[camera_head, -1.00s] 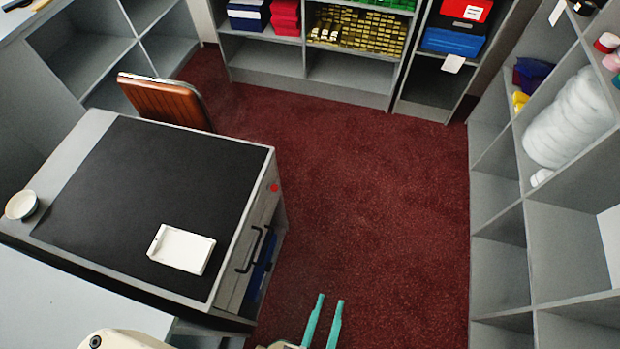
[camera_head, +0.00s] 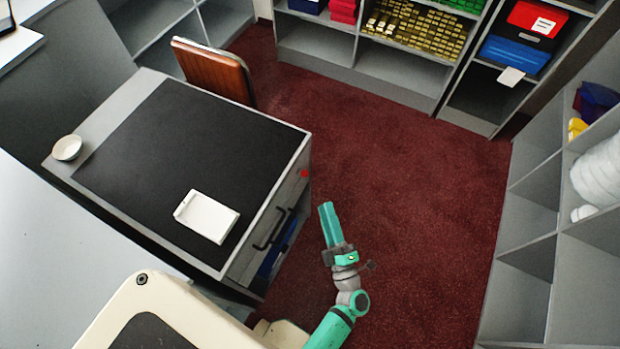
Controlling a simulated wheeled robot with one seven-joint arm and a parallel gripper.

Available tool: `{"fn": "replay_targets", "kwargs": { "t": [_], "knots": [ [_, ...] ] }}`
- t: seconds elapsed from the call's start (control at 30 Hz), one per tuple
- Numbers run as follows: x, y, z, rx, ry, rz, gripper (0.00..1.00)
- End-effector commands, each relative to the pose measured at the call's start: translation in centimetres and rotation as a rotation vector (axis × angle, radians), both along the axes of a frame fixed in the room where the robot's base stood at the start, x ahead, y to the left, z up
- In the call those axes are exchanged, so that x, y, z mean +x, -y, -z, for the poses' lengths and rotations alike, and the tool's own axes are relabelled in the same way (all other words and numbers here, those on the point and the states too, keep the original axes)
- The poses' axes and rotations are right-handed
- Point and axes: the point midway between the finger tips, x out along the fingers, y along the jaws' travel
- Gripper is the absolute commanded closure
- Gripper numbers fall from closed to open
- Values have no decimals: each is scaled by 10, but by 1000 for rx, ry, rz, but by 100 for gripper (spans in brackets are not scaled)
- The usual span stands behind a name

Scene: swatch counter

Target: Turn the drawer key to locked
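The drawer key is a small red spot (camera_head: 305,173) on the right-hand front face of the desk (camera_head: 148,85), near its far top corner. Its turn angle is too small to make out. A dark bar handle (camera_head: 270,230) sits on the same face, nearer to me. My gripper (camera_head: 326,207) has teal fingers and is over the carpet, to the right of the desk and on the near side of the key. It is apart from the key. The fingers overlap in this view, so any gap between them is hidden. I see nothing held in them.
A white tray (camera_head: 207,216) and a small bowl (camera_head: 67,148) are on the desk. A brown chair (camera_head: 213,70) stands behind it. Shelves line the back and right. The red carpet (camera_head: 410,190) between desk and right shelves is clear.

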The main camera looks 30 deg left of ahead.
Motion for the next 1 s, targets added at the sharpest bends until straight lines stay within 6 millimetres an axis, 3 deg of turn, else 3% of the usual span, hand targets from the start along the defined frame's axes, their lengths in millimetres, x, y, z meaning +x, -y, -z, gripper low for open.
{"fn": "replay_targets", "kwargs": {
  "t": [0.03, 0.2, 0.43, 0.67, 1.0],
  "knots": [
    [15, -5, 8, -53, 31, -46, 74],
    [47, -18, 41, -224, 95, -209, 74],
    [68, -20, 67, -354, 122, -348, 74],
    [75, -27, 72, -380, 124, -375, 74],
    [94, -80, 71, -377, 125, -374, 74]
  ]
}}
